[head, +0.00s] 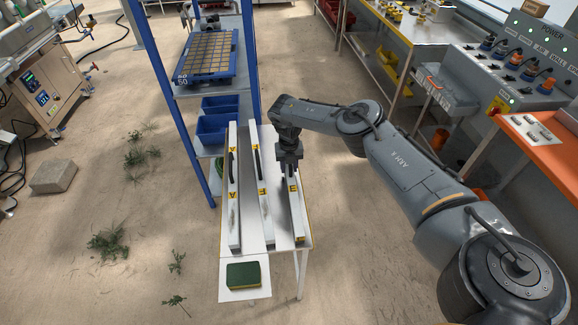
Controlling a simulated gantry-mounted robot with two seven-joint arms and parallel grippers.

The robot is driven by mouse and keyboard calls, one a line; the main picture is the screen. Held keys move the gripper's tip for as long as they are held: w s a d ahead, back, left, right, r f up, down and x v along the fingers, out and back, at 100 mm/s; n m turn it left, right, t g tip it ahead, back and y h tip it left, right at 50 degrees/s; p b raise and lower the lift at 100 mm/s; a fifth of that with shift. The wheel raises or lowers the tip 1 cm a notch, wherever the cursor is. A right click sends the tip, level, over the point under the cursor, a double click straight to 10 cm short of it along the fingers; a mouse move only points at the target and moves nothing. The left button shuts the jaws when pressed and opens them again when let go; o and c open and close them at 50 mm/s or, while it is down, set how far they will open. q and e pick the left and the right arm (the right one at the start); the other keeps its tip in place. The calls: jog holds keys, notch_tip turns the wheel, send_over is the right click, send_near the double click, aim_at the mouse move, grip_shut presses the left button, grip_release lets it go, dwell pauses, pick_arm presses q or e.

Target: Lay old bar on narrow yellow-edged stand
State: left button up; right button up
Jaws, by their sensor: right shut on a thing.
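A narrow white stand (255,237) with a yellow edge at its right side is in the middle of the head view. Three long pale bars with yellow letter labels lie lengthwise over it: the left bar (234,212), the middle bar (266,207) and the right bar (297,216). My right gripper (290,172) points down and is shut on the right bar near its far part; the fingers hide the grip point. I cannot tell whether this bar touches the stand, or which bar is the old one. My left gripper is not in view.
A green and yellow sponge (243,276) lies on a white plate (227,292) at the stand's near end. A blue rack (172,110) with a tray (209,58) and blue bins (214,128) stands behind left. An orange-topped bench (548,150) is at right. Sandy floor at left is mostly free.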

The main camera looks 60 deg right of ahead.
jog(key=o, duration=1)
jog(key=shift+o, duration=0.6)
